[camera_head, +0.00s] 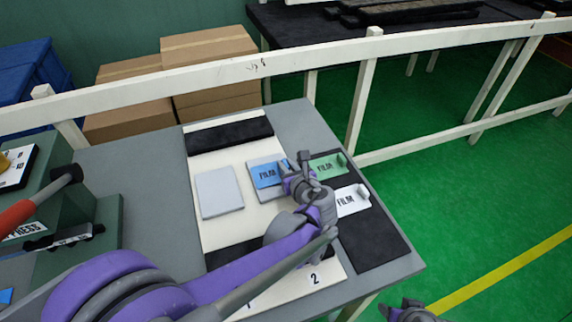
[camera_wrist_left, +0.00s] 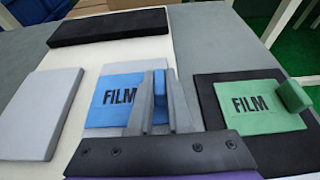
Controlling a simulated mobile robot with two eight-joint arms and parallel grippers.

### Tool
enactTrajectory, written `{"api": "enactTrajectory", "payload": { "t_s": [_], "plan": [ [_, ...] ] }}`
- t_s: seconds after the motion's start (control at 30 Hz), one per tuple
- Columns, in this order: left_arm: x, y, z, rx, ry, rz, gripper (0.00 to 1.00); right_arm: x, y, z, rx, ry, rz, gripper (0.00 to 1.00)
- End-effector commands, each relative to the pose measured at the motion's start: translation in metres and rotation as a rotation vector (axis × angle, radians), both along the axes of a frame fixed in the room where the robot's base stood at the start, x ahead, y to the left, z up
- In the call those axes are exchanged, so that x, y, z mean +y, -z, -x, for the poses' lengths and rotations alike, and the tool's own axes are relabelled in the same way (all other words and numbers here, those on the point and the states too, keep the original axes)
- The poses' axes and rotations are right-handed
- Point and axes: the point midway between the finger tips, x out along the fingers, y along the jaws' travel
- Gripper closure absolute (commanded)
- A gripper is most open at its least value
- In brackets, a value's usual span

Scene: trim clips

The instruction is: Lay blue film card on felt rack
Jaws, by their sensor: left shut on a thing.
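The blue film card (camera_head: 266,174) lies over a light grey pad on the white board. In the left wrist view the blue film card (camera_wrist_left: 123,95) looks flat, with its raised blue tab between my fingers. My left gripper (camera_head: 302,168) is shut on that tab; the left gripper (camera_wrist_left: 160,100) hides the card's right part. The black felt rack (camera_head: 375,245) lies to the right. It bears a green film card (camera_head: 326,166) and a white film card (camera_head: 351,200). My right gripper (camera_head: 412,312) shows only partly at the bottom edge; its jaws are unclear.
A bare light grey pad (camera_head: 219,192) lies left of the blue card. A black bar (camera_head: 230,135) lies at the back of the white board. The front part of the felt is bare. A green press (camera_head: 75,210) with a red handle stands at the left.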

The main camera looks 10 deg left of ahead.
Motion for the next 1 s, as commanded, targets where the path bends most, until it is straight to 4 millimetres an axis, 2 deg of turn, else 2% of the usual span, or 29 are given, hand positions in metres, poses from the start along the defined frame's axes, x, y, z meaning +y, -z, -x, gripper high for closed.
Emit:
{"api": "enactTrajectory", "payload": {
  "t_s": [0.1,0.13,0.3,0.67,0.77,1.0],
  "plan": [
    [0.0,0.004,0.0,0.0,0.0,0.0,1.0,0.0,0.003,0.0,0.001,0.0,0.0,0.5],
    [0.0,0.004,0.0,0.0,0.0,0.0,0.82,0.0,0.004,0.001,0.001,0.0,0.0,0.5],
    [0.0,0.003,0.0,0.0,0.0,0.0,0.54,0.0,0.003,0.0,0.001,0.0,0.0,0.5],
    [0.0,-0.002,0.0,0.0,0.0,0.0,0.54,0.0,-0.002,0.0,-0.001,0.0,0.0,0.5],
    [-0.008,-0.006,0.01,0.0,0.002,0.0,0.54,0.0,0.0,0.0,0.0,0.0,0.0,0.5],
    [-0.035,-0.026,0.05,0.001,0.005,0.001,0.54,0.0,-0.002,0.0,-0.001,0.0,0.0,0.5]
  ]
}}
